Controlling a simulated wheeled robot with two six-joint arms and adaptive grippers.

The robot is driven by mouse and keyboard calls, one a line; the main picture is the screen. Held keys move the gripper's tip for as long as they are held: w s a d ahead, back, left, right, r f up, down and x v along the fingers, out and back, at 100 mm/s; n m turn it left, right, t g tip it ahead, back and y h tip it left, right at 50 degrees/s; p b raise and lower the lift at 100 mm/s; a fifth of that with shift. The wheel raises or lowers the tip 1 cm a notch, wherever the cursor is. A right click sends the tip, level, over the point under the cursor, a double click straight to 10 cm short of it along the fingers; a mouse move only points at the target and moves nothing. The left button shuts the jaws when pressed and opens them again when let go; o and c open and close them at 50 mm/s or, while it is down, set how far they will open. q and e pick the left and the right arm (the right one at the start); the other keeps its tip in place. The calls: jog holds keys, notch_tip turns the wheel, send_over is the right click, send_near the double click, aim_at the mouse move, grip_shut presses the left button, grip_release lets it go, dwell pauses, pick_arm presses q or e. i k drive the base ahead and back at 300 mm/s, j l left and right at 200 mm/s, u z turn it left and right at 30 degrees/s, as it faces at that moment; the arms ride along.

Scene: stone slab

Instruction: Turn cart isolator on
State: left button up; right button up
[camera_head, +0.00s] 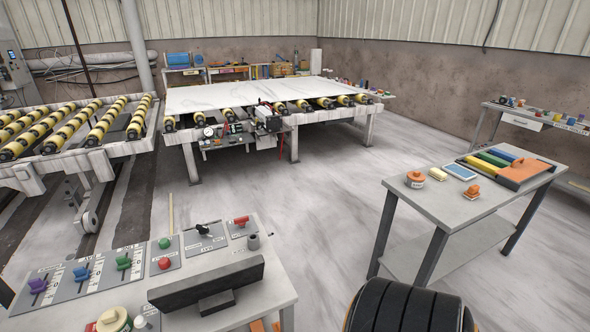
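A grey control console (270,281) stands at the lower left. On its top, a red-handled switch (240,221) sits on a small plate at the back right. A dark rotary switch (203,230) sits on a plate to its left. The labels are too small to read, so I cannot tell which one is the cart isolator, or its position. A green button (164,243) and a red button (164,263) share a plate. Purple (38,286), blue (81,273) and green (123,262) levers stand on plates further left. Neither of my grippers is in view.
A black upright panel (207,284) stands at the console's front. A grey side table (440,204) with coloured items stands to the right. A roller table bearing a white slab (255,94) is behind. A black ribbed round thing (410,309) is at the bottom. The middle floor is clear.

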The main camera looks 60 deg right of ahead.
aim_at(242, 221)
jog(key=z, duration=1.35)
